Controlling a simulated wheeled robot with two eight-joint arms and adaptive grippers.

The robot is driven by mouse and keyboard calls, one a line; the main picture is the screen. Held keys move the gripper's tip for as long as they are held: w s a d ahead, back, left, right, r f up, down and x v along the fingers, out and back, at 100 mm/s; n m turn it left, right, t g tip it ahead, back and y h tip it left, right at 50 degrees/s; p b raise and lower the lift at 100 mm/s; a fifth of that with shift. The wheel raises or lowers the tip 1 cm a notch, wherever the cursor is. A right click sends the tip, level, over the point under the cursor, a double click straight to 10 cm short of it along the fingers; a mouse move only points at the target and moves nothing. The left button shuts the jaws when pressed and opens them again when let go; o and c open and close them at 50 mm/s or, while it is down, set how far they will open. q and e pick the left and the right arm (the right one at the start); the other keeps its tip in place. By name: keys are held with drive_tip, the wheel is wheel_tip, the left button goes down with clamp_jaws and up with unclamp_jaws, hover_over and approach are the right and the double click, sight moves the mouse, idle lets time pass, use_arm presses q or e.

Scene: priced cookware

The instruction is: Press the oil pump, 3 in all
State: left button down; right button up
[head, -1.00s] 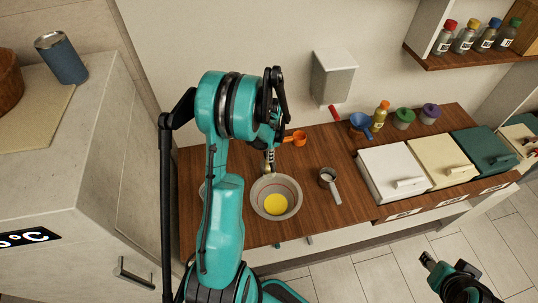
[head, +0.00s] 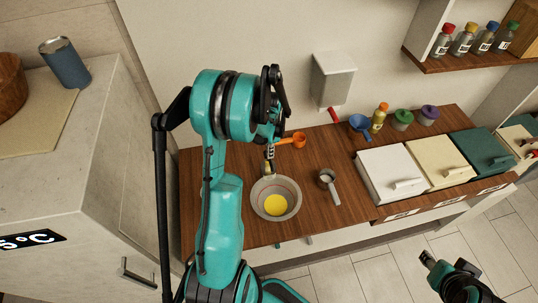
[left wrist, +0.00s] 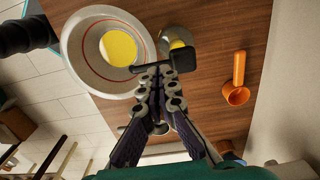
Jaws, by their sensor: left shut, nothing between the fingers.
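The oil pump (head: 267,168) stands behind the bowl, mostly hidden by my arm in the head view. In the left wrist view, its yellowish bottle (left wrist: 177,38) and black pump head (left wrist: 187,60) show beside the bowl. My left gripper (head: 269,153) is shut and empty, pointing down over the pump. Its fingertips (left wrist: 163,70) overlap the pump head in the wrist view; I cannot tell whether they touch. The pale bowl (head: 258,203) with a red ring holds a yellow pool of oil (head: 275,204). My right gripper (head: 428,259) is away over the floor, its fingers unclear.
An orange scoop (head: 298,139) and a small grey-handled pan (head: 328,180) lie on the wooden counter (head: 310,215). A blue funnel (head: 360,125), a yellow bottle (head: 379,116) and lidded jars stand at the back. White, cream and green boxes (head: 390,175) fill the right side.

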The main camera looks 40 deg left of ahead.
sight(270, 160)
use_arm(q)
drive_tip(key=shift+f, duration=0.1)
drive_tip(key=shift+f+b, duration=1.95)
drive_tip(key=shift+b, duration=0.05)
drive_tip(key=shift+r+p, duration=1.2)
drive_tip(key=shift+r, duration=0.85)
drive_tip(key=shift+f, duration=0.15)
drive_tip(key=shift+f+b, duration=1.75)
drive_tip(key=shift+b, duration=0.1)
drive_tip(key=shift+r, duration=0.1)
drive_tip(key=shift+r+p, duration=1.1)
drive_tip(key=shift+r, duration=0.7)
